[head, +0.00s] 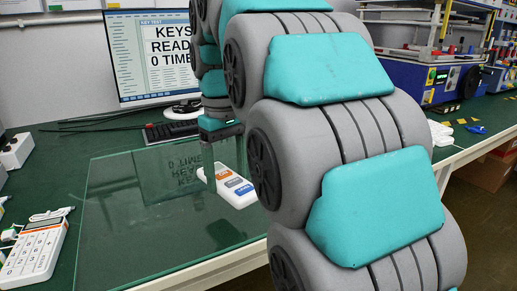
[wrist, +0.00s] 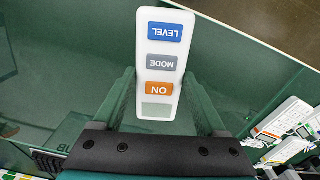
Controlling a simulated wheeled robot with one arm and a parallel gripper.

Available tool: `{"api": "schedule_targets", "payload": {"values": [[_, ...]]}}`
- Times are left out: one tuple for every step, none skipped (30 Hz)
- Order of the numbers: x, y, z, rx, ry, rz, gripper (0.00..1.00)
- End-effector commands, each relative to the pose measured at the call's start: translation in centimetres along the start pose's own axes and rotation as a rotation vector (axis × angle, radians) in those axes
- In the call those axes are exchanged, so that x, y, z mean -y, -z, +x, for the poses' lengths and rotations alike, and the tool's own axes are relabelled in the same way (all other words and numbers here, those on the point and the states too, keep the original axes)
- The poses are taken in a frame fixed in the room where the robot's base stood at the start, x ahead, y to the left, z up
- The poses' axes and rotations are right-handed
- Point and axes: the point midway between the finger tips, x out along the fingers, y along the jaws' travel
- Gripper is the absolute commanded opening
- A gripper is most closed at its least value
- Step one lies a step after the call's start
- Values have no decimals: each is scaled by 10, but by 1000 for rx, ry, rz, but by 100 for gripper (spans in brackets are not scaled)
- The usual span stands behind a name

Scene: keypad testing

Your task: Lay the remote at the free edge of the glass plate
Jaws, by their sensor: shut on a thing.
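The remote (head: 233,187) is a white slab with orange, grey and blue buttons. In the wrist view the remote (wrist: 160,62) lies between the two fingers, its ON end towards my gripper (wrist: 162,92) and its LEVEL end pointing away. My gripper (head: 213,172) is shut on it in the head view, partly hidden behind my arm. The glass plate (head: 130,225) lies on the green table. My arm covers the plate's right part.
A white calculator-like keypad (head: 35,250) lies left of the plate. A monitor (head: 150,55) and a black keyboard (head: 170,132) stand behind. A blue machine (head: 430,75) is at the back right. The table's front edge (head: 200,272) drops to brown floor (wrist: 270,22).

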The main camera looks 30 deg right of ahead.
Motion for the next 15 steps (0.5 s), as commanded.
{"api": "schedule_targets", "payload": {"values": [[-23, -1, -5, 0, 1, 50, 3], [-34, -2, -6, 0, 1, 73, 3], [-47, -4, -7, 0, 0, 102, 3], [-57, -6, -8, 0, 0, 122, 3], [-65, -8, -8, 0, 1, 140, 3], [-76, -10, -9, 0, 1, 162, 3], [-82, -11, -9, 0, 1, 175, 3], [-88, -12, -10, 0, 1, 188, 3], [-94, -14, -10, 0, 1, 201, 3], [-98, -15, -10, 0, 1, 209, 3], [-102, -16, -10, 0, 1, 216, 3], [-104, -17, -10, -1, 1, 222, 3], [-106, -17, -10, -1, 1, 225, 3], [-107, -17, -10, -1, 1, 227, 3], [-108, -18, -9, 0, 1, 229, 3]]}}
